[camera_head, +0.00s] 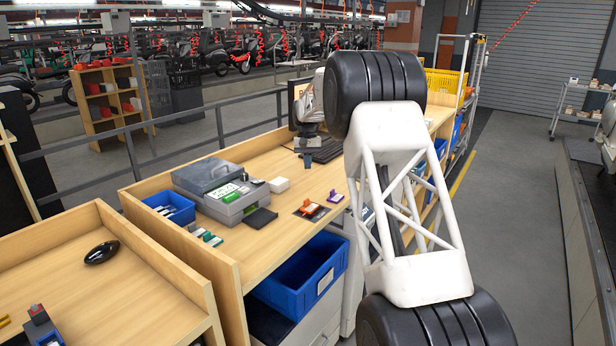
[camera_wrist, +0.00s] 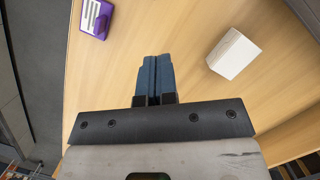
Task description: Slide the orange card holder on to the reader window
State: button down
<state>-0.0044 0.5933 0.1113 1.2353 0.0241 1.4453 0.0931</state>
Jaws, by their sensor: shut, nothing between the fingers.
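The orange card holder (camera_head: 307,208) shows in the head view, small, near the front edge of the wooden bench. It overlaps a dark flat square pad (camera_head: 321,214); I cannot tell whether this pad is the reader window or how well the two line up. The holder is out of the wrist view. My gripper (camera_wrist: 152,72) has blue fingers, shut together and empty, above bare bench top. In the wrist view, a purple holder (camera_wrist: 94,18) lies at upper left and a white box (camera_wrist: 234,53) at right, both apart from the fingers.
In the head view, the purple holder (camera_head: 336,198) is just right of the orange one, and the white box (camera_head: 279,185) behind it. A grey machine (camera_head: 228,205), a black pad (camera_head: 259,218) and a blue bin (camera_head: 168,208) stand left.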

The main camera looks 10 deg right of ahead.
aim_at(309, 203)
jog(key=shift+w+d, duration=0.1)
jog(key=shift+w, duration=0.35)
jog(key=shift+f, duration=0.15)
jog(key=x, duration=0.9)
jog(key=shift+s+f, duration=0.35)
jog(key=shift+s, duration=0.5)
jog(key=shift+s+a, duration=0.25)
jog(key=shift+s, duration=1)
jog(key=shift+s+a, duration=0.1)
jog(key=shift+s, duration=1.05)
